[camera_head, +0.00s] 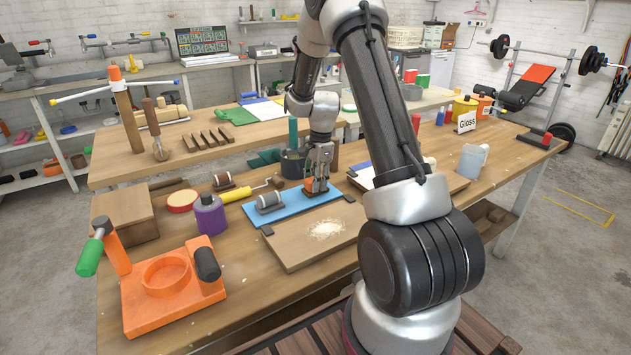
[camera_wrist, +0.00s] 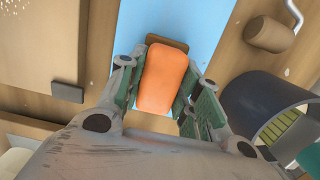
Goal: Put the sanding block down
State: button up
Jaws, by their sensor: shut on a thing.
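The sanding block (camera_wrist: 165,78) has an orange body with a brown strip along its far edge in the wrist view. My gripper (camera_wrist: 161,98) is shut on it, with a green-padded finger on each side.
A black-and-white cylinder (camera_head: 269,202) lies on the mat's left part. A wooden board (camera_head: 292,252) with pale dust lies in front. A dark pot (camera_head: 292,164) stands close behind my gripper. A purple bottle (camera_head: 209,213) and an orange fixture (camera_head: 150,312) stand to the left.

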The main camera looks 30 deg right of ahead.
jog(key=o, duration=1)
jog(key=s+a+r+n, duration=0.1)
jog(key=s+r+n, duration=0.15)
jog(key=r, duration=0.75)
jog(key=s+a+r+n, duration=0.1)
jog(key=s+r, duration=0.2)
jog(key=r, duration=0.7)
jog(key=s+a+r+n+t+h, duration=0.1)
jog(key=s+a+r+n, duration=0.1)
jog(key=s+r+n, duration=0.3)
jog(key=s+a+r+n+t, duration=0.1)
jog(key=s+r+n, duration=0.1)
jog(key=s, duration=0.5)
jog(key=s+a+n+t, duration=0.2)
jog(key=s+n, duration=0.5)
jog(key=s, duration=0.6)
jog(key=shift+s+a+f, duration=0.15)
jog(key=shift+s, duration=0.1)
